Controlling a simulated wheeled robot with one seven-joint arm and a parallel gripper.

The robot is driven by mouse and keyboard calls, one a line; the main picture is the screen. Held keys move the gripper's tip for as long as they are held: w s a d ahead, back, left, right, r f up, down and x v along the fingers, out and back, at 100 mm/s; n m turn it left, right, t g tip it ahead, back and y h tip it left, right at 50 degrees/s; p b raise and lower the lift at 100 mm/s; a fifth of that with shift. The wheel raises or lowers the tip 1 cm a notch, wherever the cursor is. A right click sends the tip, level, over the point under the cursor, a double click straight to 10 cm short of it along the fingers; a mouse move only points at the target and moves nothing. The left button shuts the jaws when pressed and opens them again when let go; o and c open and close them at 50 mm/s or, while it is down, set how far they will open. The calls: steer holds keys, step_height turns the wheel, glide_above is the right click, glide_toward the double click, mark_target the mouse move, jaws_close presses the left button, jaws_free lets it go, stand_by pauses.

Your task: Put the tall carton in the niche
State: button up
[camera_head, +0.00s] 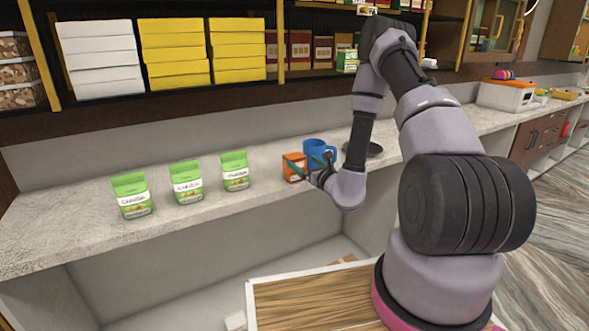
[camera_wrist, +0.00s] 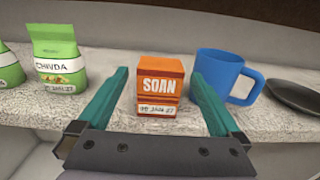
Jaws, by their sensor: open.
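An orange carton (camera_head: 293,167) stands upright on the stone counter. In the wrist view the orange carton (camera_wrist: 160,87) carries the word SOAN and stands between my fingers, with a gap on each side. My gripper (camera_wrist: 160,76) is open, its two teal fingers pointing at the carton from the front. In the head view my gripper (camera_head: 312,169) is low at the counter's front edge and partly covers the carton's right side. I cannot tell which opening is the niche; the shelf (camera_head: 312,74) above the counter holds several dark red boxes.
A blue mug (camera_head: 316,150) stands close to the carton's right, near my right finger. A dark pan (camera_head: 375,149) lies farther right. Several green pouches (camera_head: 186,182) stand to the left. Yellow boxes (camera_head: 174,52) and white boxes (camera_head: 98,58) fill the upper left shelf.

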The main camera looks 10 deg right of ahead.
mark_target(298, 158)
steer(key=x, duration=0.4)
steer(key=shift+w+a, duration=0.1)
steer(key=shift+w, duration=0.25)
steer(key=shift+f+x, duration=0.15)
steer(key=shift+x, duration=1.15)
steer(key=shift+f+x, duration=0.2)
steer(key=shift+x, duration=1.15)
steer(key=c, duration=1.5)
